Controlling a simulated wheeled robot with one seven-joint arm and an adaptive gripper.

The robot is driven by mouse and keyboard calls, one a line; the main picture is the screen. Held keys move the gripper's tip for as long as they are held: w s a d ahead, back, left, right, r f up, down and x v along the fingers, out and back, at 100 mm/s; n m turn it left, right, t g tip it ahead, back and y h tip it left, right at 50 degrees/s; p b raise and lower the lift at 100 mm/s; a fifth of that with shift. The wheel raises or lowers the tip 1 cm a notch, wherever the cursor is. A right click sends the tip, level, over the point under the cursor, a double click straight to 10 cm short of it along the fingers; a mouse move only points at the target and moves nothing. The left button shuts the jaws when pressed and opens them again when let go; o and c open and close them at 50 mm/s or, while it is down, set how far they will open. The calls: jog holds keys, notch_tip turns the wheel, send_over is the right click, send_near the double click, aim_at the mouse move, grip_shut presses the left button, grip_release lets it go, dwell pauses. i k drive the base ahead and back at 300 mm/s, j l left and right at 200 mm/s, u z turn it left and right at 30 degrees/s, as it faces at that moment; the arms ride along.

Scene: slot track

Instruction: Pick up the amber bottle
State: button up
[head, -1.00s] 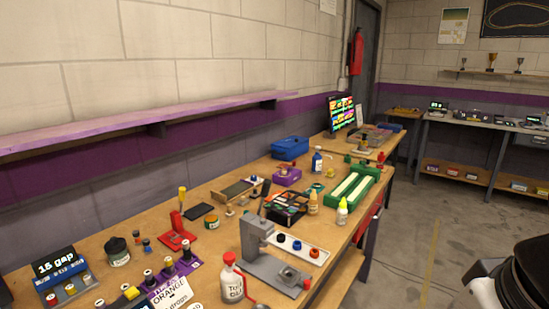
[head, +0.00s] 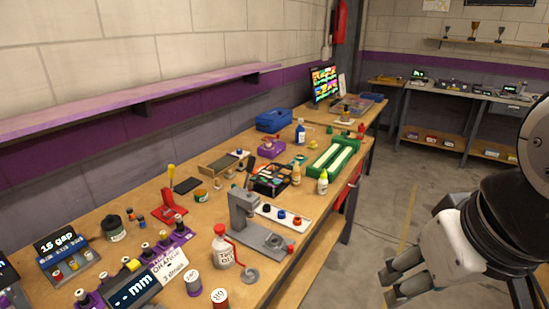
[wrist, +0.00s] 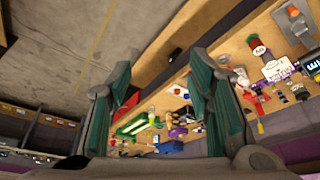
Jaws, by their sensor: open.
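The amber bottle (head: 296,174) is a small orange-brown bottle standing upright on the workbench (head: 128,190), beside the black compartment tray and left of a yellow-capped white bottle (head: 323,182). My gripper (head: 386,287) is at the lower right of the head view, over the floor beside the bench and well apart from the bottle. In the wrist view my gripper (wrist: 160,64) has its two dark green fingers spread wide with nothing between them. The bench shows tilted there, and I cannot pick out the amber bottle for sure.
A grey press stand (head: 248,222) and a white tray with coloured pots (head: 281,217) stand in front of the bottle. A green frame (head: 335,158) lies behind it to the right. A white, red-capped bottle (head: 222,246) stands nearer. The floor right of the bench is clear.

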aim_at(296, 174)
jog(key=i+l+u, duration=0.15)
jog(key=i+l, duration=1.75)
jog(key=i, duration=0.05)
